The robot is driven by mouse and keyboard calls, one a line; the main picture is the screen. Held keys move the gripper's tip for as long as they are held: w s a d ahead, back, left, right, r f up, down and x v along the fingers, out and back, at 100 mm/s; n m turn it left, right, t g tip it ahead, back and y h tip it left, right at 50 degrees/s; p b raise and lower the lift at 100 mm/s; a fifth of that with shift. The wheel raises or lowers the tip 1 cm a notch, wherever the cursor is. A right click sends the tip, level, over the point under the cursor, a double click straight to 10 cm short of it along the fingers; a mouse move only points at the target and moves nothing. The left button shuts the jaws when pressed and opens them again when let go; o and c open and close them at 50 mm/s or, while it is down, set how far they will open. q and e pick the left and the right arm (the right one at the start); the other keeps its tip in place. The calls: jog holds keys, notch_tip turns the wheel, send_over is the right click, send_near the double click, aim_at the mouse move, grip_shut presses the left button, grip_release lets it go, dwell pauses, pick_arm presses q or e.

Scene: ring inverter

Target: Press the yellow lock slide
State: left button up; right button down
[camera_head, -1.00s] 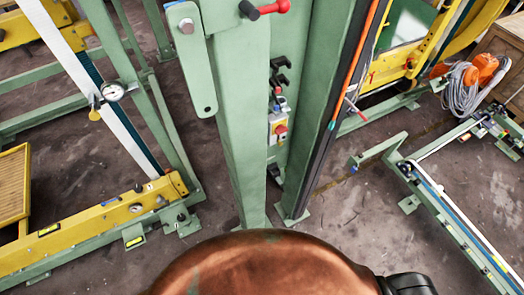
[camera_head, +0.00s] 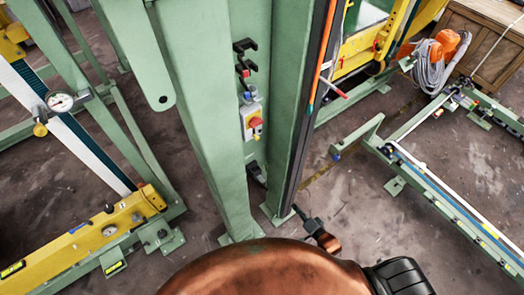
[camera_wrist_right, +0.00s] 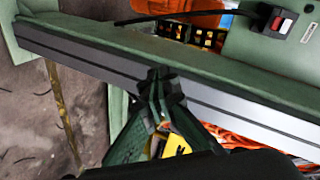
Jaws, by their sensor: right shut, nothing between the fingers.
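My right gripper (camera_head: 298,209) shows small and dark beyond my copper body, beside the foot of the green post (camera_head: 284,110). In the right wrist view its fingers (camera_wrist_right: 160,78) are shut, with tips together, in front of a green beam with a dark grey side (camera_wrist_right: 90,62). I cannot tell whether the tips touch the beam. A yellow piece with a black mark (camera_wrist_right: 178,146) shows behind the fingers, partly hidden. I cannot tell whether it is the lock slide. My left gripper is not in view.
A yellow beam with a dial gauge (camera_head: 59,102) above it lies at left. A low green frame (camera_head: 440,185) runs along the right. An orange hoist with coiled cable (camera_head: 436,50) stands by a wooden crate (camera_head: 488,50). Bare floor (camera_head: 350,215) lies between post and frame.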

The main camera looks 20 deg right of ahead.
aim_at(256, 137)
jog(key=w+a+r+m+t+y+b, duration=0.4)
jog(key=w+r, duration=0.3)
jog(key=r, duration=0.5)
pick_arm(q)
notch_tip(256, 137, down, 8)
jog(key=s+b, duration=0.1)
jog(key=b, duration=0.2)
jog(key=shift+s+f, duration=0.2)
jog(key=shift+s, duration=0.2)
pick_arm(e)
jog(key=a+r+m+t+y, duration=0.1)
jog(key=a+r+m+t, duration=0.1)
jog(key=r+m, duration=0.3)
jog(key=a+r+m+t+y, duration=0.1)
jog(key=r+m+t, duration=0.3)
jog(key=r, duration=0.8)
jog(key=shift+s+a+r+m, duration=0.35)
jog(key=shift+s+a+m, duration=0.1)
jog(key=shift+m, duration=0.15)
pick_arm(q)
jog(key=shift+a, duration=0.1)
